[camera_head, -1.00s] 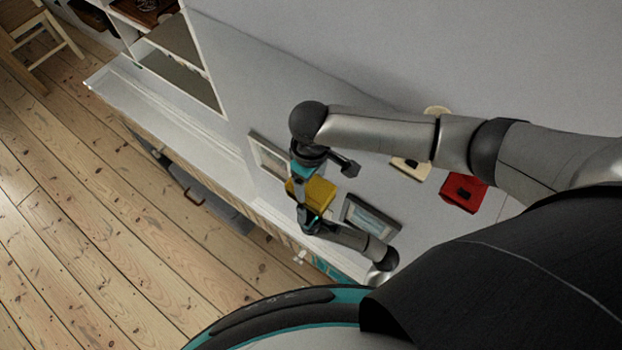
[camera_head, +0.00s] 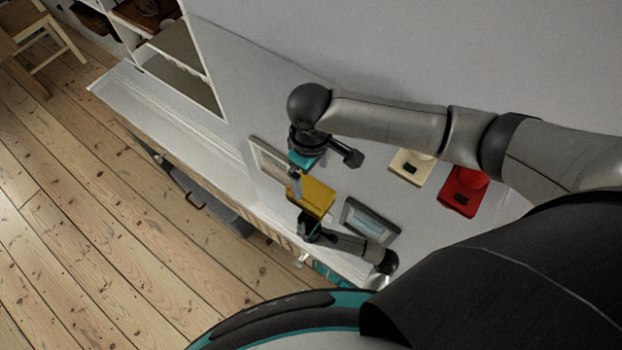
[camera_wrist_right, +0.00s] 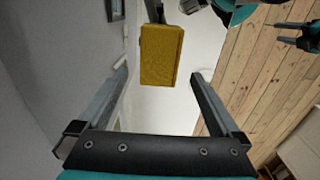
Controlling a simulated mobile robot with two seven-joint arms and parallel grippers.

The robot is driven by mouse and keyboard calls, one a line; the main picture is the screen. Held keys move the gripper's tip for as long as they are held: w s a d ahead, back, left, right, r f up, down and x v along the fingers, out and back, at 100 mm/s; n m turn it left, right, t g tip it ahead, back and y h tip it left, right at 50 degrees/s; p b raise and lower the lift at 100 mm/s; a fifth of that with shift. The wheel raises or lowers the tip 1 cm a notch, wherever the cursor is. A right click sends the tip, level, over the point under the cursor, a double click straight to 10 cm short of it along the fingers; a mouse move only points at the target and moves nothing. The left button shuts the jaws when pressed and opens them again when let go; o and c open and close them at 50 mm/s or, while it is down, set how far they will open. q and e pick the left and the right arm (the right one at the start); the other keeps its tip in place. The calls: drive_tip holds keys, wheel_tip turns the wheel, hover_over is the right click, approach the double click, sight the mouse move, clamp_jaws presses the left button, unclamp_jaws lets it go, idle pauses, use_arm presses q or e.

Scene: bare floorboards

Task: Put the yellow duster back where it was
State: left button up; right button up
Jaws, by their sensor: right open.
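The yellow duster (camera_head: 313,196) is a yellow block below my right gripper (camera_head: 297,178) in the head view. In the right wrist view the duster (camera_wrist_right: 160,56) lies beyond the fingertips, roughly centred between them. My right gripper (camera_wrist_right: 162,84) is open and has nothing between its fingers. A dark part at the duster's upper edge shows in the wrist view. My left gripper (camera_head: 308,226) is just below the duster in the head view. Whether it touches the duster is unclear. Its jaws are too small and partly covered to read.
A cream item (camera_head: 410,165) and a red item (camera_head: 463,190) sit to the right. Two framed pictures, one left (camera_head: 268,160) and one right (camera_head: 370,220), flank the duster. An open shelf (camera_head: 180,60) stands upper left. Bare floorboards (camera_head: 80,210) are clear at left.

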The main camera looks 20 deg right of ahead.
sight(311, 190)
wheel_tip(311, 190, up, 6)
drive_tip(key=p, duration=0.1)
drive_tip(key=shift+r, duration=0.2)
